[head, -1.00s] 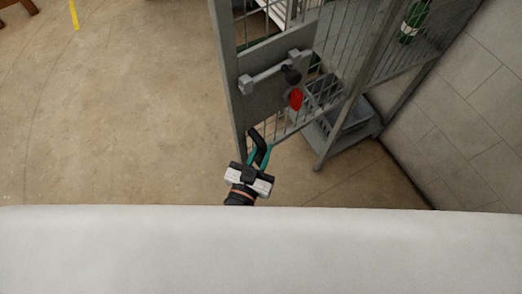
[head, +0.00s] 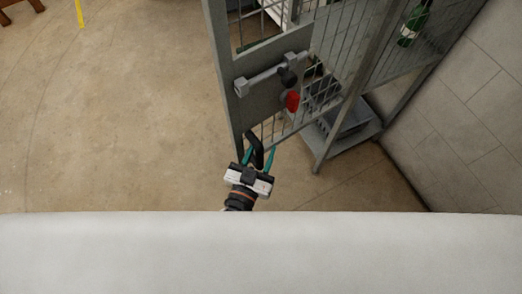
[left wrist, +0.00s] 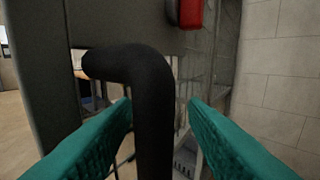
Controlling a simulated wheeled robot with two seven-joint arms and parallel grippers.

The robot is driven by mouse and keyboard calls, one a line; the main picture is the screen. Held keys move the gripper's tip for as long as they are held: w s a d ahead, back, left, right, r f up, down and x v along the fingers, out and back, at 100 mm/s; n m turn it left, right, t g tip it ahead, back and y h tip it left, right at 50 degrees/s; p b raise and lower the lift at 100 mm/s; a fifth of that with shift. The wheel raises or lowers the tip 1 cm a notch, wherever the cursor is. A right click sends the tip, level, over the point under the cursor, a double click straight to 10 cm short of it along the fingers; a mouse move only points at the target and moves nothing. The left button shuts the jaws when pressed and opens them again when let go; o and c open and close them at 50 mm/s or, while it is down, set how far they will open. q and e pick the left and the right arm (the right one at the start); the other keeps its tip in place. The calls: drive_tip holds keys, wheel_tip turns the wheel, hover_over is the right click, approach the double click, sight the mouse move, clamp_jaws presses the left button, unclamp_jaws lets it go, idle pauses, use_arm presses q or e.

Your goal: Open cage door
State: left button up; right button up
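My right gripper is not in view.
The mesh cage frame (head: 345,110) stands to the right, beside a pale tiled wall (head: 460,130). A green bottle-like object (head: 413,25) is behind the mesh. Bare floor (head: 110,120) lies open to the left. A white surface (head: 260,255) fills the bottom.

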use_arm(q)
drive_tip(key=shift+s+a+f, duration=0.15)
drive_tip(key=shift+s+a, duration=0.1)
drive_tip(key=shift+s, duration=0.25)
drive_tip(key=b+v, duration=0.2)
drive_tip(key=v, duration=0.8)
drive_tip(key=shift+s+b, duration=0.3)
drive_tip(key=shift+s, duration=0.15)
drive_tip(key=s+a+f+g+y, duration=0.1)
drive_tip(key=s+a+f+g, duration=0.15)
drive_tip(key=f, duration=0.75)
drive_tip(key=s+a+f+g+y, duration=0.1)
drive_tip(key=a+f+g, duration=0.15)
drive_tip(key=f, duration=0.75)
drive_tip(key=s+a+f+g+y, duration=0.1)
drive_tip(key=s+a+f+g, duration=0.15)
drive_tip(key=f, duration=0.75)
drive_tip(key=s+a+f+n+g+y, duration=0.1)
drive_tip(key=s+a+f+g+y, duration=0.2)
drive_tip(key=s+a+f+g, duration=0.5)
drive_tip(key=s+a+f, duration=0.4)
drive_tip(key=s+f, duration=0.1)
drive_tip(key=f, duration=0.1)
drive_tip(key=shift+s+f+n+b, duration=0.2)
drive_tip(key=shift+n+b, duration=0.1)
drive_tip(key=shift+n, duration=0.1)
